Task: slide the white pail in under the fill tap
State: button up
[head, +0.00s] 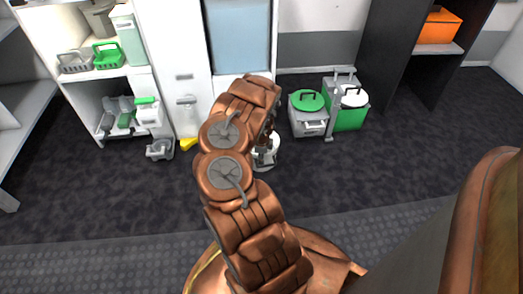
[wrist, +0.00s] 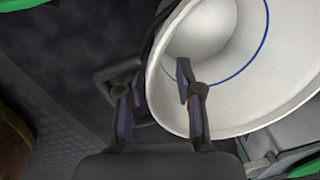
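The white pail (head: 271,141) stands on the dark floor in the head view, partly hidden behind my arm. In the wrist view the pail (wrist: 225,100) fills the upper right, with its open mouth and a blue line inside. My gripper (wrist: 158,78) is open at its left rim. One finger appears over the pail's mouth and the other outside the rim, beside a dark bracket-like part. I cannot tell whether either finger touches the pail. A small white fitting (head: 187,101) is on the white cabinet left of my arm; I cannot tell whether it is the fill tap.
A yellow piece (head: 188,143) and a grey caddy (head: 160,149) lie at the cabinet's foot. To the right stand a grey bin with a green lid (head: 307,101) and a green bin (head: 351,117). Shelves at left hold baskets (head: 107,56). The floor in front is clear.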

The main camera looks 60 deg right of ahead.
notch_tip(320, 180, up, 12)
jog(key=a, duration=0.1)
jog(key=shift+s+f, duration=0.25)
jog(key=shift+s, duration=0.05)
dwell(0.5)
dwell(0.6)
